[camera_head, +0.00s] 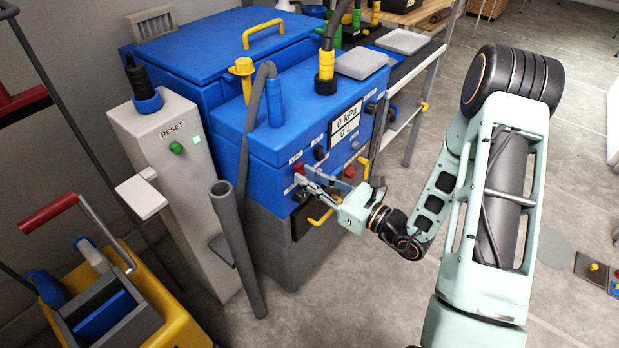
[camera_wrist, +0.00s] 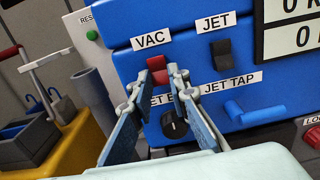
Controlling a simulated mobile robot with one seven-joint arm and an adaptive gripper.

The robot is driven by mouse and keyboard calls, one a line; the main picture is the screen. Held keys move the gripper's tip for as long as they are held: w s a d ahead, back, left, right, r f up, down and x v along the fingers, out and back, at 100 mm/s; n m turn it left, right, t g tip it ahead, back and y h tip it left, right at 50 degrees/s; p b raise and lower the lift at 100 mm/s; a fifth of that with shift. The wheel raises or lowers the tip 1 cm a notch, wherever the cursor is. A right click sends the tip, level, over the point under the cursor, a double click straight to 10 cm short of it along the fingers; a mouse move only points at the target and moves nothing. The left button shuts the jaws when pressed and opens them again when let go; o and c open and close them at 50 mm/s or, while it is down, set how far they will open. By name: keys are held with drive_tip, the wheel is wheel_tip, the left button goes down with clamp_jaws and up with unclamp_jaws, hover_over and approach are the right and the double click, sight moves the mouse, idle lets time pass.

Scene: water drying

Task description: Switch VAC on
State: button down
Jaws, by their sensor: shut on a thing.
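The blue machine (camera_head: 302,115) carries a red VAC switch (camera_head: 298,167) on its front panel. In the wrist view the red switch (camera_wrist: 156,63) sits just below the white VAC label (camera_wrist: 151,40). My gripper (camera_head: 305,182) reaches the panel from the right, with its fingertips at the switch. In the wrist view my gripper's fingers (camera_wrist: 152,90) stand on either side of the switch's lower part, shut on it. Part of the switch is hidden by the right fingertip. The display (camera_head: 345,127) reads 0 kPa and 0 L.
A black JET switch (camera_wrist: 222,52) is to the right of VAC. A black knob (camera_wrist: 174,124) and a blue JET TAP lever (camera_wrist: 240,113) are below. A grey post with a green RESET button (camera_head: 176,148) and a yellow mop cart (camera_head: 165,325) stand left. Floor at right is mostly clear.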

drive_tip(key=t+y+b, duration=0.1)
drive_tip(key=b, duration=0.1)
drive_tip(key=f+t+y+b, duration=0.1)
drive_tip(key=b, duration=0.2)
drive_tip(key=t+y+b, duration=0.1)
drive_tip(key=b, duration=0.1)
drive_tip(key=shift+w+a+f+y, duration=0.15)
drive_tip(key=shift+a+f+y, duration=0.05)
drive_tip(key=shift+f+y, duration=0.2)
drive_tip(key=shift+r, duration=0.1)
drive_tip(key=c, duration=1.8)
unclamp_jaws()
drive_tip(key=shift+c, duration=0.2)
drive_tip(key=v, duration=1.2)
